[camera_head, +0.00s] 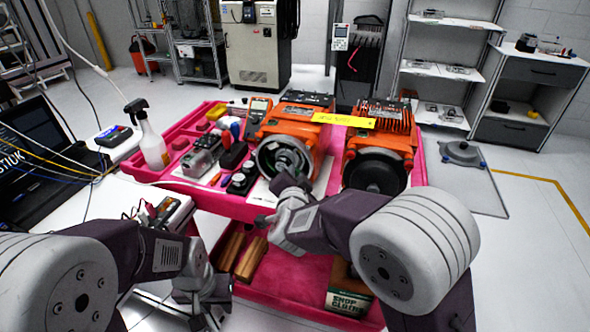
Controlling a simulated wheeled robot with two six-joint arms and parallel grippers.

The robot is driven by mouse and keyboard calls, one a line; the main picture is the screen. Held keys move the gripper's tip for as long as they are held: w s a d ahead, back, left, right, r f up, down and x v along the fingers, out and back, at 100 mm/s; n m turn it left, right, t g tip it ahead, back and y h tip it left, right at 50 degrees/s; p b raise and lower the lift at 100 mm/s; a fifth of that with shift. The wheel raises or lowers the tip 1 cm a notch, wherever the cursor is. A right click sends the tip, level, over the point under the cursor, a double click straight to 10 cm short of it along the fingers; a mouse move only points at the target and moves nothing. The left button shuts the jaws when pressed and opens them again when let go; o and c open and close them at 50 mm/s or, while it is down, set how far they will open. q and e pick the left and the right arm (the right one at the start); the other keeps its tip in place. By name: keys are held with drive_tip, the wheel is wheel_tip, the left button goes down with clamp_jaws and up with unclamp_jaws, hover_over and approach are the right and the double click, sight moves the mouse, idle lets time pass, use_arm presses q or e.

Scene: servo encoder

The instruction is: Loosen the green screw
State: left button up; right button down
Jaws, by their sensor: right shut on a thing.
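An orange servo motor (302,124) stands on the pink cart, its round dark opening (285,157) facing me. A greenish tint shows inside the opening, but I cannot make out the green screw clearly. My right gripper (283,184) is at the lower edge of this opening. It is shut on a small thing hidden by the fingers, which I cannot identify. My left gripper (205,306) hangs low at the lower left, in front of the cart and away from the motor. I cannot tell whether it is open.
A second orange motor (381,147) stands close on the right, with a yellow strip (343,121) across the tops. The pink cart (430,143) also carries tools, a multimeter and a spray bottle (150,137). A shop-cloth box (348,291) sits on the lower shelf.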

idle(0.4)
drive_tip(key=c, duration=1.3)
unclamp_jaws()
drive_tip(key=p+v, duration=0.1)
drive_tip(key=v, duration=0.8)
